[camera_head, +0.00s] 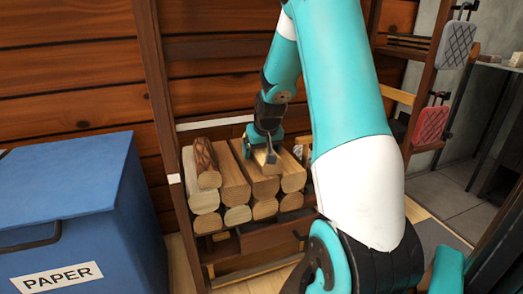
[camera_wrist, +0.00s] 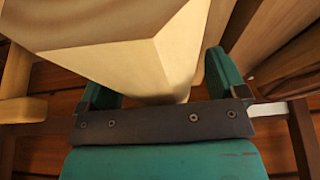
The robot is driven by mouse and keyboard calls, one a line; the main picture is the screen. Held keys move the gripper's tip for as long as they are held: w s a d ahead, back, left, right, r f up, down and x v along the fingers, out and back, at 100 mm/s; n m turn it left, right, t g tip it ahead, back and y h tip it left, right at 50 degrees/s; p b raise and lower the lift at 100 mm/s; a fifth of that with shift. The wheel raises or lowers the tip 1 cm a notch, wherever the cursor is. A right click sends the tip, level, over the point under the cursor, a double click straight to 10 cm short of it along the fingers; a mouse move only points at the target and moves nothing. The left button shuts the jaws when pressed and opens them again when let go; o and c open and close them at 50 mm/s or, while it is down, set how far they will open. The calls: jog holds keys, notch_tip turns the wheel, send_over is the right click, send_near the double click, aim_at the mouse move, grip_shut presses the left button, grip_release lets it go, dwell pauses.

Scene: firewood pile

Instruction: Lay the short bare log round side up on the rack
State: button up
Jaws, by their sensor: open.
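My gripper (camera_head: 268,150) is over the top row of the log pile, near its middle. In the wrist view the teal fingers of my gripper (camera_wrist: 160,80) are apart, one on each side of a pale bare piece of wood (camera_wrist: 130,55) with flat faces meeting at an edge. I cannot tell whether the fingers touch it. The pale log under the gripper (camera_head: 262,187) shows its front end; the arm and gripper hide part of it. Which log is the short bare one is not clear. The rack (camera_head: 178,190) holds the stacked logs.
A bark-covered log (camera_head: 205,162) lies on the top left of the pile. A blue paper bin (camera_head: 75,215) stands at the left. Shelves with a red item (camera_head: 431,124) stand at the right. The plank wall (camera_head: 75,80) is close behind the rack.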

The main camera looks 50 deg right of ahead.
jog(key=p+v, duration=0.5)
jog(key=v, duration=0.7)
jog(key=shift+p, duration=0.35)
jog(key=a+r+n+y, duration=0.2)
jog(key=a+n, duration=0.1)
jog(key=a, duration=0.7)
jog(key=a+r+n+y, duration=0.2)
jog(key=a, duration=0.8)
jog(key=s+a+r+n+g+y, duration=0.1)
jog(key=s+a+n, duration=0.3)
jog(key=s+a, duration=0.4)
jog(key=s+a+r+n+g+y, duration=0.1)
jog(key=s+a+n, duration=0.3)
jog(key=s+a, duration=0.4)
jog(key=a+g, duration=0.1)
jog(key=a, duration=0.2)
jog(key=shift+s+r+n+g+y, duration=0.3)
jog(key=shift+r+g, duration=0.05)
jog(key=shift+g, duration=0.05)
jog(key=shift+a, duration=0.1)
notch_tip(320, 180, up, 42)
jog(key=p, duration=4.2)
jog(key=shift+r, duration=0.15)
